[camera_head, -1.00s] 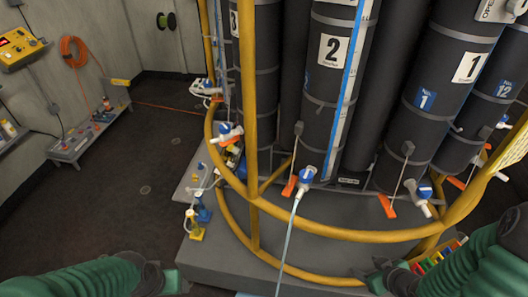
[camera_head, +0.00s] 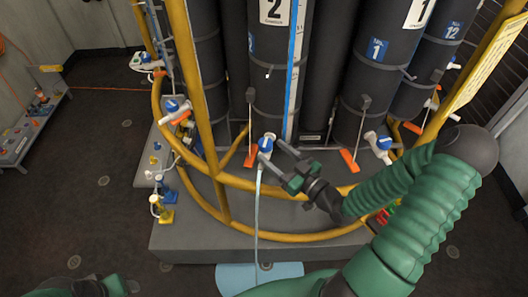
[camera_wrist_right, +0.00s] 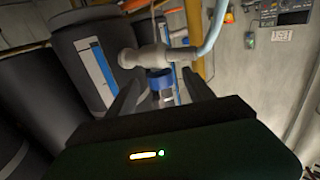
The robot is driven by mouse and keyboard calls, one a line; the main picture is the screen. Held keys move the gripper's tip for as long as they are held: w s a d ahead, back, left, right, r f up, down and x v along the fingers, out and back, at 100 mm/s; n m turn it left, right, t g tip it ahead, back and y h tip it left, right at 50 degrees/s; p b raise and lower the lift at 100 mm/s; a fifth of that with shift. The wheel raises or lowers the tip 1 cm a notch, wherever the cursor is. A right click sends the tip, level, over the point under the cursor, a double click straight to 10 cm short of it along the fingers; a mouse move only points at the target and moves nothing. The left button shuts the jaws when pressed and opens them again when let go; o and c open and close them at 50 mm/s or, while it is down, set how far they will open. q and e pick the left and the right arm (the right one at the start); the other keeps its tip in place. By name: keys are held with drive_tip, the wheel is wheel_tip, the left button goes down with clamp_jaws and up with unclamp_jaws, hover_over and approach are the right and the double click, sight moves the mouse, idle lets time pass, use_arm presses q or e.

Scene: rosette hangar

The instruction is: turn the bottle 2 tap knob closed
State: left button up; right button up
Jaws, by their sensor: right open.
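Bottle 2 (camera_head: 272,75) is a dark cylinder with a "2" label. Its tap has a white body and a blue knob (camera_head: 265,145), low on the bottle's front. My right gripper (camera_head: 274,157) is open, its two fingers reaching to the tap from the right. In the right wrist view, the blue knob (camera_wrist_right: 160,80) shows between the spread fingers (camera_wrist_right: 162,95), beyond them or between their tips; contact cannot be told. The pale tap body (camera_wrist_right: 145,57) lies just above it. Part of my left gripper (camera_head: 95,287) shows at the bottom left edge; its fingers are not clear.
A yellow rail (camera_head: 215,180) curves around the bottles, close below the tap. A pale hose (camera_head: 257,215) hangs from the tap to a blue mat (camera_head: 262,277). Other taps with blue knobs stand left (camera_head: 173,106) and right (camera_head: 384,143). Orange tags (camera_head: 348,160) hang nearby.

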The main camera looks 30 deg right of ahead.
sight(271, 149)
drive_tip(key=w, duration=0.4)
drive_tip(key=shift+r, duration=0.15)
drive_tip(key=shift+w+a, duration=0.1)
drive_tip(key=shift+a, duration=0.35)
drive_tip(key=c, duration=0.3)
drive_tip(key=shift+d, duration=0.2)
drive_tip(key=c, duration=0.8)
drive_tip(key=shift+a, duration=0.1)
clamp_jaws()
